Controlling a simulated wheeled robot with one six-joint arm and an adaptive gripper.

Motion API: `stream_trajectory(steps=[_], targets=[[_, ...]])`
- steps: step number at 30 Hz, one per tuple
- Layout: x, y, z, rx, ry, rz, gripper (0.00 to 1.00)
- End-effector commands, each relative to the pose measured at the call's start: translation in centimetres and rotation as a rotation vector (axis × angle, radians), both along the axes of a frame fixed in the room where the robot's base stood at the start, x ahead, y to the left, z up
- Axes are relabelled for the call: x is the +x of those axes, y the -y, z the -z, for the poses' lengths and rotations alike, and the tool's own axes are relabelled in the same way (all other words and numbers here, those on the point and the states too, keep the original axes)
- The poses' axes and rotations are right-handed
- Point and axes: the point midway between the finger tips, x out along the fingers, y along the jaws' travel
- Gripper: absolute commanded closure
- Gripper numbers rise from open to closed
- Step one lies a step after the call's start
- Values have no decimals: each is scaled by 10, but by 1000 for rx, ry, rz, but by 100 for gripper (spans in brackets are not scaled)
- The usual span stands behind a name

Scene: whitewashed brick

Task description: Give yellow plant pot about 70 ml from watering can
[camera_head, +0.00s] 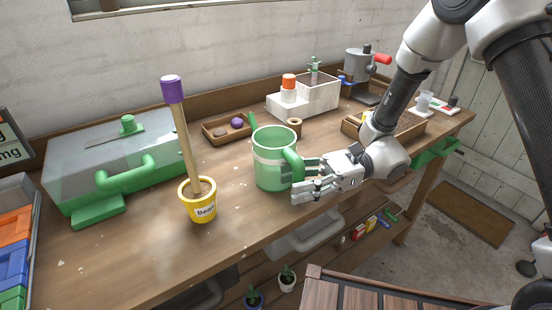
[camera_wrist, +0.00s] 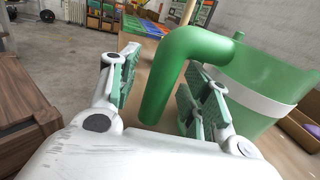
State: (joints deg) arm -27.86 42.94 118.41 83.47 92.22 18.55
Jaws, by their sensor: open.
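The yellow plant pot (camera_head: 202,208), labelled "Bean", stands upright on the workbench, left of centre. A wooden stick (camera_head: 186,140) with a purple top rises from it. The watering can (camera_head: 268,167) is a green mug-like vessel with a white band, upright on the bench right of the pot. Its handle (camera_head: 292,163) points toward my gripper. My gripper (camera_head: 302,180) is open at the handle. In the wrist view the handle (camera_wrist: 185,70) lies between the open fingers (camera_wrist: 165,75), apparently not clamped.
A grey box with green handle (camera_head: 120,160) stands at left. A wooden tray (camera_head: 222,137) with a purple ball and a white planter (camera_head: 305,97) stand behind the can. Another tray (camera_head: 410,125) is behind my gripper. The bench front between pot and can is clear.

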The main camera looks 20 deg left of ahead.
Motion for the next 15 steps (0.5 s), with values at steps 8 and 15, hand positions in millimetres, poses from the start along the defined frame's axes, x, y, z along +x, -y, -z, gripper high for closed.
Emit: stream_trajectory(steps=[8,15], targets=[[0,0,0,0,0,0,100],[0,0,0,2,1,0,100]])
